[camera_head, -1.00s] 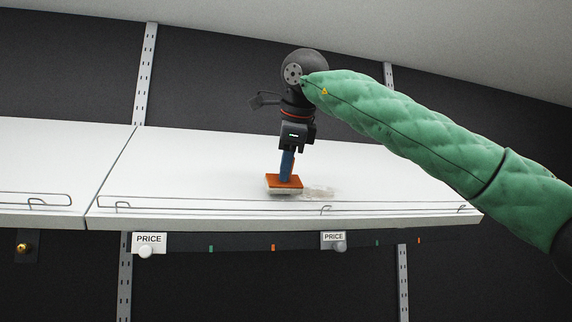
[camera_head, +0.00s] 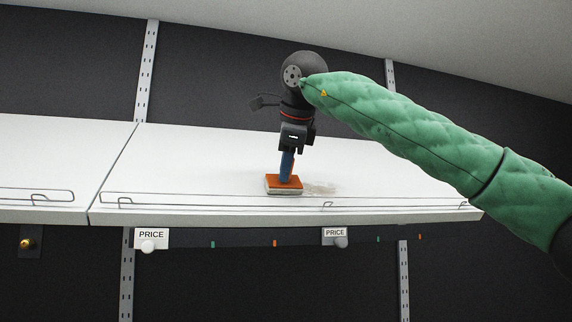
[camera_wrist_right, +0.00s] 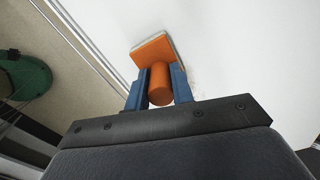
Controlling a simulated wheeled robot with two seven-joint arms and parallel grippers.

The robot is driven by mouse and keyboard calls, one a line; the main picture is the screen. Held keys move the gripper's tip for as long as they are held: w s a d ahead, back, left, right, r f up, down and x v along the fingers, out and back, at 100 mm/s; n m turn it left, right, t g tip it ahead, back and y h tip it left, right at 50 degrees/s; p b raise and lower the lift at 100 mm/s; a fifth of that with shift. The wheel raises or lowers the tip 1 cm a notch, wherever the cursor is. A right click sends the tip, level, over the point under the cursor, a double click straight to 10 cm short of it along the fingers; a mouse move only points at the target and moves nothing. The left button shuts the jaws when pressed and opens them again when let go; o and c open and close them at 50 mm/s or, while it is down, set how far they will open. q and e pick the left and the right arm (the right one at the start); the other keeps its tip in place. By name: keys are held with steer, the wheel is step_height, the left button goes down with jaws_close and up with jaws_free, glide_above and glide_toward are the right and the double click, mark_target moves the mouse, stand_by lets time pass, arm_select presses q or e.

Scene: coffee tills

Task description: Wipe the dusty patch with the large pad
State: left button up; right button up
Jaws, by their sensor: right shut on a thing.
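The large pad (camera_head: 284,185) has an orange top and a pale underside, and it rests flat on the white shelf near its front wire rail. My right gripper (camera_head: 287,172) points down and is shut on the pad's handle. The right wrist view shows the orange cylindrical handle (camera_wrist_right: 160,84) between the two blue fingers, with the pad (camera_wrist_right: 153,50) beyond. The dusty patch (camera_head: 319,188) is a faint brownish smear just right of the pad; the pad may cover part of it. My left gripper is not in view.
The white shelf (camera_head: 220,160) is otherwise bare. A low wire rail (camera_head: 230,204) runs along its front edge. Two PRICE tags (camera_head: 151,238) hang below the edge. A dark back panel (camera_head: 240,90) stands behind, and a second shelf section (camera_head: 50,160) adjoins at the left.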

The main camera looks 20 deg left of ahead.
mark_target(299, 180)
steer(key=shift+w+a+f, duration=0.15)
steer(key=shift+w+f, duration=0.05)
steer(key=shift+f, duration=0.1)
stand_by(0.4)
steer(key=shift+w+d+r, duration=0.1)
steer(key=shift+w+d, duration=0.35)
steer(key=shift+d, duration=0.3)
steer(key=shift+w+d, duration=0.45)
steer(key=shift+d, duration=0.3)
steer(key=shift+w+d, duration=0.1)
